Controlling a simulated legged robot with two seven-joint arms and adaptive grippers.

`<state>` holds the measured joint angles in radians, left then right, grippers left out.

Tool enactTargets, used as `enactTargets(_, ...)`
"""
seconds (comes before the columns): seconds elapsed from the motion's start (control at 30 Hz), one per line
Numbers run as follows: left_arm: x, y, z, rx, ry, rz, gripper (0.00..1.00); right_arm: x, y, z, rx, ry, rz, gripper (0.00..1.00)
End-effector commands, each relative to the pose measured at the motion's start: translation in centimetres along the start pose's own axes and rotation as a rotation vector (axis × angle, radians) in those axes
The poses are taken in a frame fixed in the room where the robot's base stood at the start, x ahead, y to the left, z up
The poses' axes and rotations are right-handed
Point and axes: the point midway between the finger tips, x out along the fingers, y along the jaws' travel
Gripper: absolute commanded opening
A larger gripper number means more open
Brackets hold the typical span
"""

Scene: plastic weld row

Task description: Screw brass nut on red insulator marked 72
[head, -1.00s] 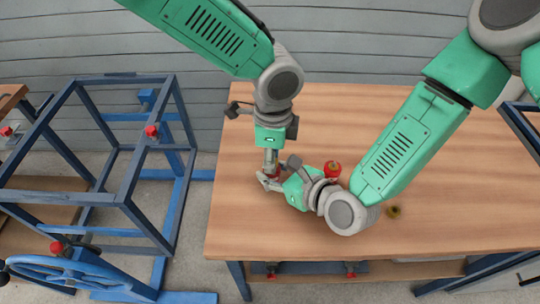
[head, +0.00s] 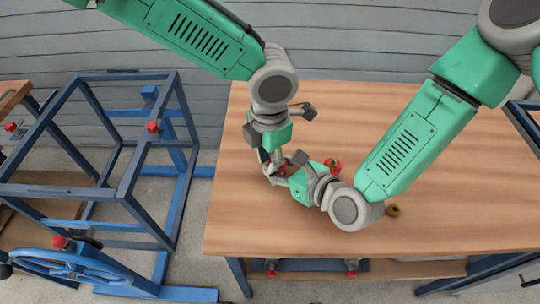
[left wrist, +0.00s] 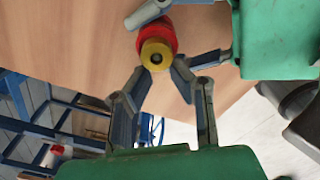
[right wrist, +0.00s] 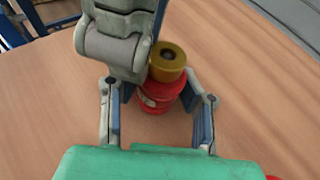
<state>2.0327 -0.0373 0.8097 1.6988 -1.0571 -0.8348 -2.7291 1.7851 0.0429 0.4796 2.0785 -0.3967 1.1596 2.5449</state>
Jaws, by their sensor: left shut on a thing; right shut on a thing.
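A red insulator (right wrist: 160,98) stands upright on the table with a brass nut (right wrist: 167,60) on top; a pale mark on its side is too small to read. The left wrist view shows the same insulator (left wrist: 158,32) and nut (left wrist: 155,54) from above. My right gripper (right wrist: 160,125) is shut around the insulator's body. My left gripper (left wrist: 160,76) comes from above and is shut on the nut. In the head view my left gripper (head: 277,160) and right gripper (head: 276,174) meet there, mostly hiding both parts.
A second red insulator (head: 333,165) stands behind my right wrist. A loose brass-coloured piece (head: 392,210) lies on the wooden table (head: 450,215) to its right. A blue metal frame (head: 125,180) with red knobs stands left of the table. The table's front is clear.

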Motion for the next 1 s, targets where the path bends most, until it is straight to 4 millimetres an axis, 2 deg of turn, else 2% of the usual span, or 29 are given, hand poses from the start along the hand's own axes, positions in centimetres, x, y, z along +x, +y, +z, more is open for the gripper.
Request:
enactTargets(0.07,-0.1,0.6,0.2,0.112,-0.012,0.003,0.0,-0.1,0.8,-0.1,-0.001,0.006,0.017,0.0)
enactTargets(0.2,-0.3,0.7,0.4,0.1,-0.018,0.007,0.0,-0.1,1.2,-0.1,-0.002,0.007,0.024,0.0)
enactTargets(0.23,-0.3,0.8,0.4,0.099,-0.019,0.007,0.16,-0.1,1.2,-0.1,-0.002,0.007,0.025,0.0)
enactTargets(0.27,-0.3,0.8,0.4,0.099,-0.021,0.007,0.27,-0.1,1.3,-0.1,-0.003,0.007,0.026,0.0)
enactTargets(0.3,-0.4,0.8,0.4,0.099,-0.023,0.006,0.3,0.0,1.4,0.0,-0.003,0.007,0.028,0.0)
enactTargets(0.67,-0.7,0.6,0.5,0.098,-0.02,0.005,0.3,-0.1,1.1,0.0,-0.001,0.005,0.024,0.0)
enactTargets(0.77,-1.8,0.6,0.5,0.098,-0.021,0.005,0.3,-0.1,1.0,-0.1,-0.001,0.005,0.022,0.0)
enactTargets(1.0,-6.8,0.7,0.2,0.099,-0.025,0.004,0.3,-0.1,1.0,0.0,-0.002,0.004,0.02,0.0)
